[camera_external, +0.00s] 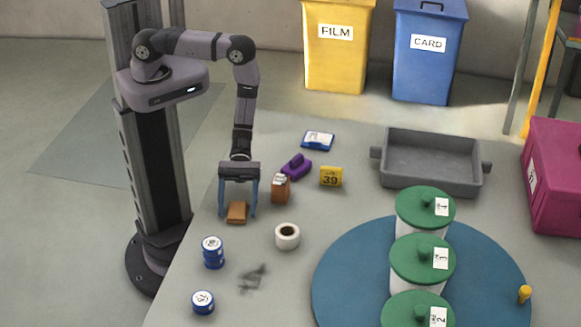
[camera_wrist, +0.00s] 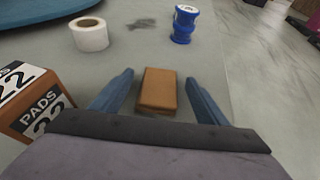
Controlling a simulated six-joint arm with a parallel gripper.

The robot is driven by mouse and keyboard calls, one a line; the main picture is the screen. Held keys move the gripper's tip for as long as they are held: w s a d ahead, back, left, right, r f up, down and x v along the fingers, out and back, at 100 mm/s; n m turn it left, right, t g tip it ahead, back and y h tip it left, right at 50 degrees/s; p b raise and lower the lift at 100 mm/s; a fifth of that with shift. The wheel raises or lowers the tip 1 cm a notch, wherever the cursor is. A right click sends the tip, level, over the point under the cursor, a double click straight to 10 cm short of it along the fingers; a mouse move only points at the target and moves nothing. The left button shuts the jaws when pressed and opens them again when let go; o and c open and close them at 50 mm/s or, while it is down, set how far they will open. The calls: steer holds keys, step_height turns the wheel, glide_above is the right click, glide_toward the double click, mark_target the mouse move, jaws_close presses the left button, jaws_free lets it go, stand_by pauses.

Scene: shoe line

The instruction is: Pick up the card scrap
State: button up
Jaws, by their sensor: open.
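The card scrap looks to be the small flat brown piece (camera_external: 237,212) on the table near its left edge. It also shows in the wrist view (camera_wrist: 158,90), lying between my two blue fingers. My gripper (camera_external: 237,213) is open, pointing down, with one finger on each side of the brown piece. In the wrist view both fingers of my gripper (camera_wrist: 160,95) stand apart from it, with a gap on each side. I cannot tell the exact height of the fingertips above the table.
A brown PADS box (camera_external: 281,188) stands close to the right of my gripper. A blue turntable (camera_external: 340,270) bears green-lidded tubs. A grey tray (camera_external: 430,180) and yellow 39 tag (camera_external: 331,177) lie farther back.

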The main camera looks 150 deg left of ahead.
steer(key=c, duration=1.1)
steer(key=shift+r, duration=0.1)
